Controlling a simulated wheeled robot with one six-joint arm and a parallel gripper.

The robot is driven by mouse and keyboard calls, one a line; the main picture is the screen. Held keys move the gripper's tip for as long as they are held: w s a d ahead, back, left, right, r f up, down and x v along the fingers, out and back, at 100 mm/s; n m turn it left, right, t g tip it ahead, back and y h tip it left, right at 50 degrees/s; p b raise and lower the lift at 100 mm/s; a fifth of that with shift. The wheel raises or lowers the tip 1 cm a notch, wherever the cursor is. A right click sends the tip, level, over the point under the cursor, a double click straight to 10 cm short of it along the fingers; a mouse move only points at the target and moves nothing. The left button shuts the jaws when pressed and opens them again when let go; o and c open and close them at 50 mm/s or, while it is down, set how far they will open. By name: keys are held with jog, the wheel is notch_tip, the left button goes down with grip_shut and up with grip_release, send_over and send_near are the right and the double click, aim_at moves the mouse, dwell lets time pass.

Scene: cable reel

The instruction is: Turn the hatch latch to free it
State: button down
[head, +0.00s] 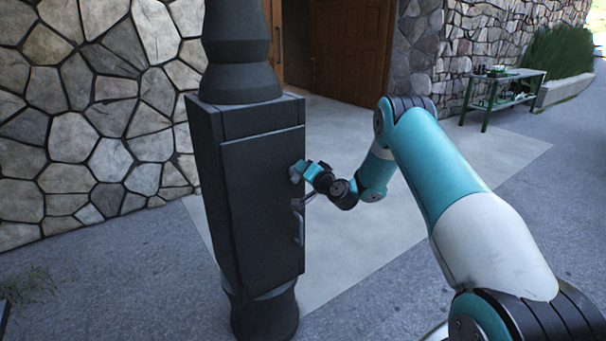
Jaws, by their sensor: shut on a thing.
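The hatch (255,205) is a flat dark grey door on the front of a dark post-like cabinet, and it sits flush in its frame. My gripper (299,203) is at the right edge of the hatch, a little above a curved grey handle (299,230). The gripper is shut on the hatch latch, small and mostly hidden by the fingers and wrist. The latch's exact angle cannot be told at this size. My arm reaches in from the right.
A stone wall (80,120) stands behind the cabinet, with a wooden door (340,45) further back. A green table (500,90) with small items stands at the far right. The pale paving (350,240) right of the cabinet is clear.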

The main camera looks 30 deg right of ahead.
jog(key=m, duration=0.3)
jog(key=m+b, duration=0.1)
jog(key=shift+w+d+f+m, duration=0.1)
jog(key=shift+d+f+m, duration=0.15)
jog(key=shift+d+m, duration=0.05)
jog(key=shift+f+m, duration=0.15)
jog(key=shift+m, duration=0.75)
jog(key=shift+f+m, duration=0.15)
jog(key=shift+m, duration=0.75)
jog(key=c, duration=1.1)
grip_release()
jog(key=shift+f, duration=0.1)
jog(key=shift+f, duration=0.1)
